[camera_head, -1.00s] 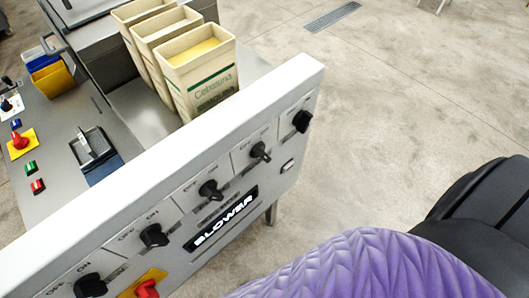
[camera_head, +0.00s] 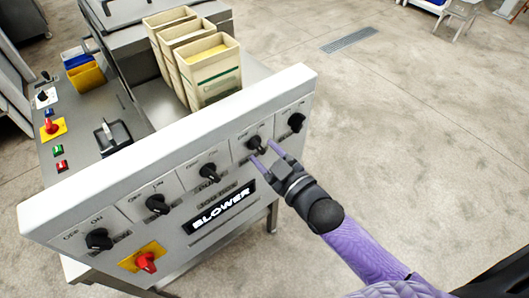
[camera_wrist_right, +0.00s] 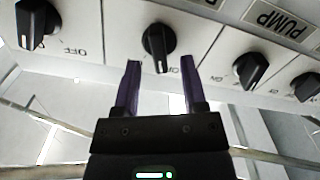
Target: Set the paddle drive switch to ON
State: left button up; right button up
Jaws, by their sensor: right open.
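A sloped white panel (camera_head: 120,215) carries a row of black rotary switches with OFF and ON marks. My right gripper (camera_head: 263,150) is open, its two purple fingers pointing at the fourth switch from the left (camera_head: 255,143). In the right wrist view, this black knob (camera_wrist_right: 158,45) lies ahead of and between the open fingertips (camera_wrist_right: 160,62); contact is not visible. The labels under the switches are too small to read in the head view, so I cannot tell which one is the paddle drive. My left gripper is out of view.
Neighbouring switches sit close on either side: the rightmost knob (camera_head: 297,122) and the third knob (camera_head: 208,170). A red switch on a yellow plate (camera_head: 146,261) is low on the panel. Beige bins (camera_head: 212,75) stand behind it.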

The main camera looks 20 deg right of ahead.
jog(key=shift+w+a, duration=0.2)
jog(key=shift+w, duration=0.4)
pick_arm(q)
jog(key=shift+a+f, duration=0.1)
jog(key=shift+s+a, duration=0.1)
pick_arm(e)
jog(key=shift+c, duration=0.3)
grip_shut()
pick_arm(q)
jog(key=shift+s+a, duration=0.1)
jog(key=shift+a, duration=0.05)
